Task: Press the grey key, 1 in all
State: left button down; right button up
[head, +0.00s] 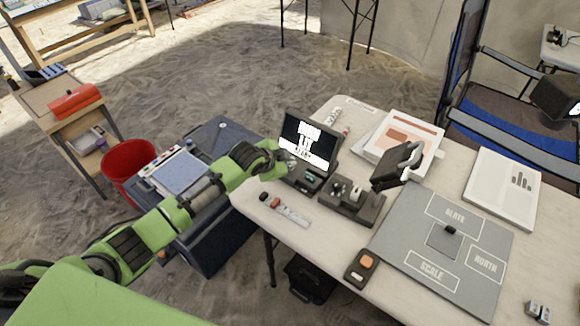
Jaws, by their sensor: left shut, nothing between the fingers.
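A dark device with a lit screen (308,140) showing white text stands at the table's left edge. Its low dark base (308,178) carries small parts. I cannot make out for sure which of them is a grey key; my gripper partly covers that side. My left gripper (287,160) is shut and empty, at the left of the screen and just above the base. I cannot tell whether its tips touch the device. My green left arm comes in from the lower left. My right gripper is not in view.
The table holds a dark tray (350,203) of small items, a tilted dark device (397,166), a box with an orange button (361,268) and a grey labelled mat (410,235). A red bucket (127,168) and a dark case (215,235) stand at the left.

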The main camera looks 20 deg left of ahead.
pick_arm(q)
jog(key=shift+f, duration=0.45)
dwell(0.5)
jog(key=shift+r+p, duration=0.85)
jog(key=shift+r, duration=0.1)
notch_tip(320, 180, up, 5)
jog(key=p, duration=0.5)
dwell(0.5)
